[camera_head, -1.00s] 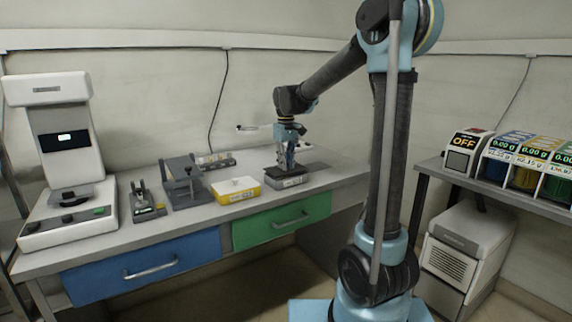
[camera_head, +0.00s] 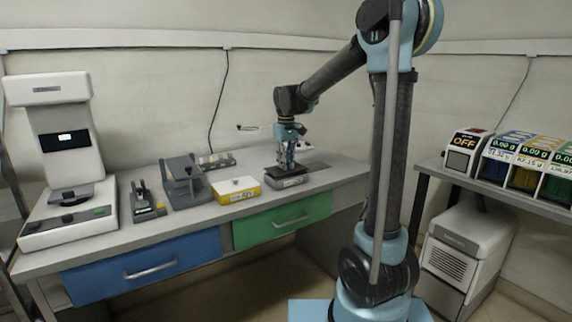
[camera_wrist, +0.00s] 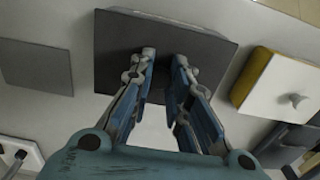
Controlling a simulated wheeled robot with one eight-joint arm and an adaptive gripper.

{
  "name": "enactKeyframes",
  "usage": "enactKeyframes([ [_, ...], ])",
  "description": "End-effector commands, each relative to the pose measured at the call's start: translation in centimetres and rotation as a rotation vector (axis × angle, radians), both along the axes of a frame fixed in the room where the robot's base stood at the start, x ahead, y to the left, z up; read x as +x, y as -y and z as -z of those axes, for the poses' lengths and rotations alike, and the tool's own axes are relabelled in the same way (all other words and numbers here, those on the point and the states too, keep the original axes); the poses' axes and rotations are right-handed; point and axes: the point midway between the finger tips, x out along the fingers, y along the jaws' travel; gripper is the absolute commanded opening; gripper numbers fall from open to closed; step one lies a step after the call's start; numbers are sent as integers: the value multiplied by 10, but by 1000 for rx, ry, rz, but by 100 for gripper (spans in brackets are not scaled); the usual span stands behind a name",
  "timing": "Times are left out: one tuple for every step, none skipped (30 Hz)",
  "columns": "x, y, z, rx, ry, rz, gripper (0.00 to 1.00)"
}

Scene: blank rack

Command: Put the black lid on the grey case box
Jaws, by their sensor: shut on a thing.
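The grey case box (camera_head: 287,183) stands on the bench near its right end, to the right of the yellow box. The black lid (camera_head: 270,173) is flat and level at the top of the grey box. I cannot tell whether the lid is fully seated. My gripper (camera_head: 288,166) points down over the lid and is shut on it; it also shows in the wrist view (camera_wrist: 165,62). The gripped part is hard to make out.
A yellow box with a white top (camera_head: 237,190) stands close to the left. A dark flat plate (camera_head: 316,168) lies to the right. Grey fixtures (camera_head: 183,181) and a white instrument (camera_head: 66,150) stand further left. The bench's front edge is close.

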Motion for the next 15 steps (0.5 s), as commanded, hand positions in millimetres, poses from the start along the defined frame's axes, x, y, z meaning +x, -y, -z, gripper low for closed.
enactKeyframes([
  [0,0,0,0,0,0,0],
  [0,0,0,0,0,0,0],
  [0,0,0,0,0,0,0],
  [0,0,1,0,0,0,0],
  [0,0,1,0,0,0,0],
  [0,0,2,0,0,0,0],
  [0,0,2,0,0,0,0],
  [0,0,3,0,0,0,0],
  [0,0,4,0,0,0,0],
  [0,0,4,0,0,0,0],
  [0,0,5,0,0,0,0],
  [0,0,6,0,0,0,0],
  [0,0,7,0,0,0,0],
  [0,0,7,0,0,0,0],
  [0,0,8,0,0,0,0],
])
